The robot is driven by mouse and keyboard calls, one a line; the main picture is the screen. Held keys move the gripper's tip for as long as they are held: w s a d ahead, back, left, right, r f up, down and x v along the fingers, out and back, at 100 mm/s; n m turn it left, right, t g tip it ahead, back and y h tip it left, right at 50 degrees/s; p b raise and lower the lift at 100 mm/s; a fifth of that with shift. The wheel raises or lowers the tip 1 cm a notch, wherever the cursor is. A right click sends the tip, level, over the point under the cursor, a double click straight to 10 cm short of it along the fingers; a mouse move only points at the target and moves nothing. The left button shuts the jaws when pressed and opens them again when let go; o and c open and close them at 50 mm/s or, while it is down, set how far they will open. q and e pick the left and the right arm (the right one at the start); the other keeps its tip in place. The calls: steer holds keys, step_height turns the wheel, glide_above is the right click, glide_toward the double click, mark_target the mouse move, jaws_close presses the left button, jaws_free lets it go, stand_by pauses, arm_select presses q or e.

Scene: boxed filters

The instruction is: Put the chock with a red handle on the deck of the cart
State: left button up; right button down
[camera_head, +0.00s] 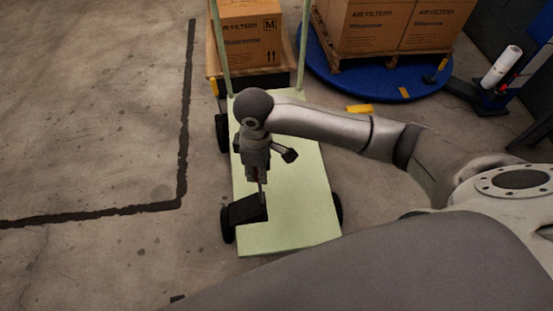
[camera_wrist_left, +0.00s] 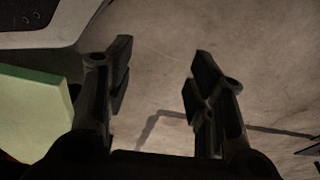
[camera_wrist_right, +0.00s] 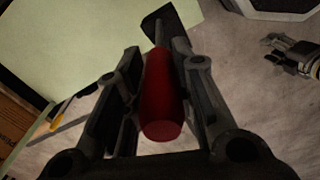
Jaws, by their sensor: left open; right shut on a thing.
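The chock is a black block (camera_head: 247,209) with a red handle (camera_wrist_right: 163,95). My right gripper (camera_head: 262,188) is shut on the red handle, which stands between its fingers in the right wrist view. The chock is at the left edge of the cart's pale green deck (camera_head: 300,215), near its front left corner, partly overlapping the edge in the head view. I cannot tell whether it touches the deck. My left gripper (camera_wrist_left: 160,90) is open and empty above the floor. The deck also shows at the left of the left wrist view (camera_wrist_left: 30,105).
A cardboard box (camera_head: 250,35) sits on a wooden-topped base behind the cart. Boxes (camera_head: 375,28) stand on a pallet on a blue round platform (camera_head: 345,84) at the back right. A black line (camera_head: 185,120) marks the open floor at left. Most of the deck looks bare.

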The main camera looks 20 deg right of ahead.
arm_select(q)
steer(key=w+r+b, duration=0.2)
steer(key=r, duration=0.6)
steer(key=w+r+t+b, duration=0.1)
steer(key=w+r+b, duration=0.1)
steer(key=r, duration=0.7)
steer(key=shift+w+d+b, duration=0.25)
steer(key=shift+w+b, duration=0.15)
steer(key=shift+b, duration=0.1)
arm_select(e)
steer(key=w+d+f, duration=0.8)
steer(key=f, duration=0.4)
steer(key=shift+w+d, duration=0.25)
steer(key=shift+w, duration=0.05)
arm_select(q)
steer(key=shift+f, duration=0.1)
arm_select(e)
steer(key=c, duration=1.2)
jaws_free()
steer(key=shift+s+f, duration=0.1)
